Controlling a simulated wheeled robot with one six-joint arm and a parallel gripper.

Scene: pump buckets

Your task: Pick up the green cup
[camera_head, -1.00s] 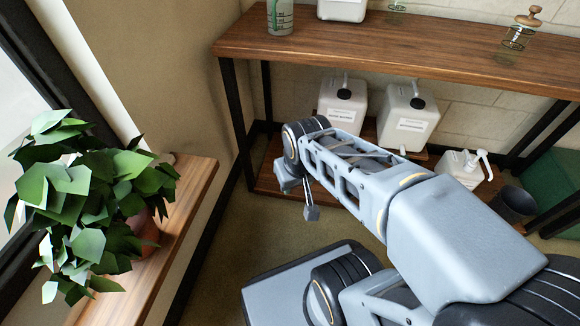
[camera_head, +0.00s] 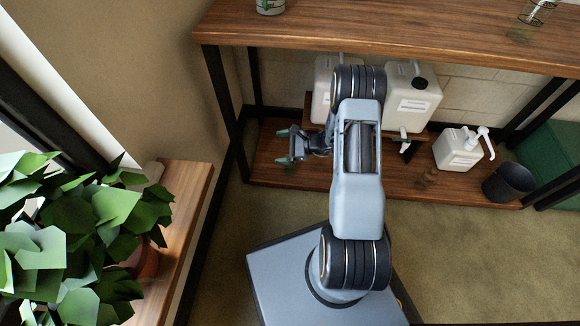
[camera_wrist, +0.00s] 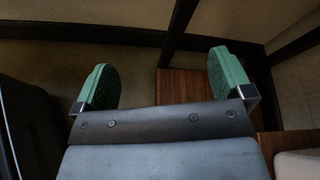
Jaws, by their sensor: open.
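A pale cup with green on it (camera_head: 270,6) stands on the upper shelf of the wooden rack, cut off by the top edge of the head view. It may be the green cup. My gripper (camera_head: 291,146) is at the left end of the lower shelf, well below the cup and pointing left. In the wrist view, my gripper (camera_wrist: 162,75) has its two green-padded fingers wide apart with nothing between them. The cup does not show in the wrist view.
The wooden upper shelf (camera_head: 400,42) overhangs my gripper. White jugs (camera_head: 412,98) and a pump bottle (camera_head: 460,148) stand on the lower level, with a dark bucket (camera_head: 509,182) at right. A potted plant (camera_head: 75,225) sits on a side ledge at left.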

